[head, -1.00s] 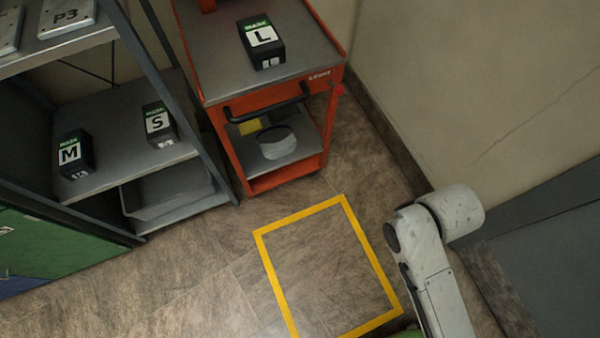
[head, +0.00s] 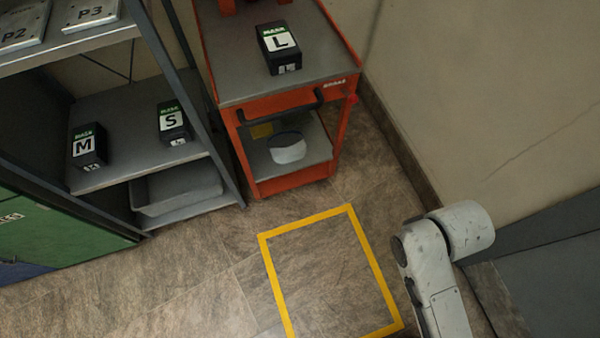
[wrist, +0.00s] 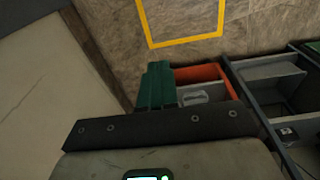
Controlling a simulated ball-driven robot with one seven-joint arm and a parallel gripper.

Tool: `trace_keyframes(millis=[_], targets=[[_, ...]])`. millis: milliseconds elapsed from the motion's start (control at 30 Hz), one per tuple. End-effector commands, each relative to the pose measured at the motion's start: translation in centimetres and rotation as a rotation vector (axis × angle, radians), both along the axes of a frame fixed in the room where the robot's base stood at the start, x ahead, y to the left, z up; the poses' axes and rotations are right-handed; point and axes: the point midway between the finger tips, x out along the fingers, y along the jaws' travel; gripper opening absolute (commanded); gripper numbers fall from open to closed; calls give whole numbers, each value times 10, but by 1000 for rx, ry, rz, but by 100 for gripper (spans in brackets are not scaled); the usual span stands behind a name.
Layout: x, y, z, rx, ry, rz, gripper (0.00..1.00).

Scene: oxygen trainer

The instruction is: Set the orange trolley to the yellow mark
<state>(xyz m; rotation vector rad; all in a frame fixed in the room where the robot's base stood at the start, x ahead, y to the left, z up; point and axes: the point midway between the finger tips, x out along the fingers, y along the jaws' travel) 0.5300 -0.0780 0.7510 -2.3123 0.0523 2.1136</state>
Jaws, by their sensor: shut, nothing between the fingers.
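The orange trolley (head: 235,85) stands upright at the top middle of the head view, between the shelf and the wall. It has a grey top, a dark front handle (head: 280,109) and a lower shelf. The yellow mark (head: 374,263) is a taped rectangle on the floor in front of it, and the trolley stands outside it. In the wrist view, part of the trolley (wrist: 197,74) shows beyond my gripper (wrist: 159,68), and the mark (wrist: 184,41) is at the top. My green fingers are together and empty. The gripper is not visible in the head view.
A black box marked L (head: 280,50) stands on the trolley's top and a pale round object (head: 287,148) on its lower shelf. A grey shelf unit (head: 120,179) holds boxes M and S at left. The wall (head: 470,100) is close at right. The floor inside the mark is clear.

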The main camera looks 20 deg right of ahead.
Motion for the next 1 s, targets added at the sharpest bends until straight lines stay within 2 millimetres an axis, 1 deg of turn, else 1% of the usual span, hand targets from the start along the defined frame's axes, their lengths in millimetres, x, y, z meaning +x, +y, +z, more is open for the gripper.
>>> trace_keyframes(millis=[233, 300, 367, 433, 467, 533, 567, 600, 667, 700, 767, 800, 900, 1000], targets=[[0, 0, 0, 0, 0, 0, 0], [1, 1, -1, 3, -3, -1, 7], [8, 4, -3, 22, -21, -6, 12], [26, 13, -9, 72, -69, -19, 19], [37, 19, -13, 105, -99, -31, 22], [70, 37, -21, 210, -186, -72, 29], [87, 46, -24, 266, -230, -98, 32], [111, 59, -26, 349, -288, -140, 35], [146, 77, -26, 483, -373, -218, 41], [168, 87, -24, 572, -426, -277, 45], [201, 100, -17, 711, -498, -377, 46], [220, 105, -12, 798, -540, -447, 46], [262, 110, 3, 997, -622, -625, 46], [292, 107, 14, 1148, -676, -778, 46]])
